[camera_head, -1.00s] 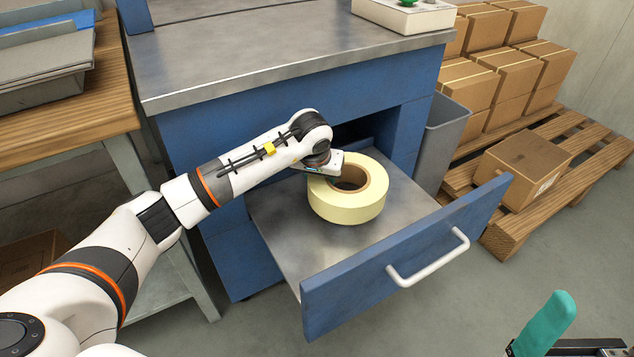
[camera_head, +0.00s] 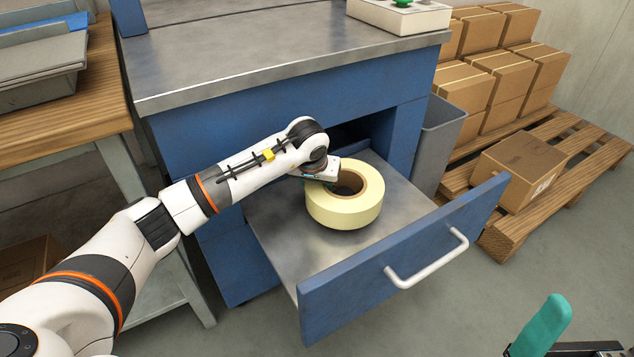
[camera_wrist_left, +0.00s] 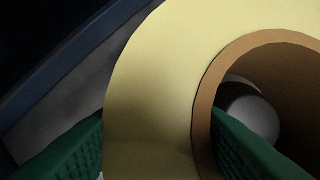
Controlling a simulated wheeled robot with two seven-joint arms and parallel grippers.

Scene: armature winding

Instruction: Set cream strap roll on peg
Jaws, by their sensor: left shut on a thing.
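The cream strap roll (camera_head: 344,208) lies flat on the floor of the open drawer (camera_head: 282,240), with its brown core hole facing up. My left gripper (camera_head: 325,182) is at the roll's left rim and shut on its wall. In the left wrist view, one green finger is outside the cream roll (camera_wrist_left: 155,90) and the other is inside its brown core (camera_wrist_left: 207,100). The fingertips are partly hidden. A teal finger-like part (camera_head: 541,325), seemingly of my right gripper, shows at the bottom right; its opening is not clear. I cannot make out a peg.
The blue drawer front (camera_head: 400,262) with a white handle (camera_head: 428,260) stands in front of the roll. The metal bench top (camera_head: 270,55) is above and behind. A grey bin (camera_head: 440,135) and a pallet (camera_head: 500,225) with cartons stand right. A wooden table (camera_head: 95,110) is left.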

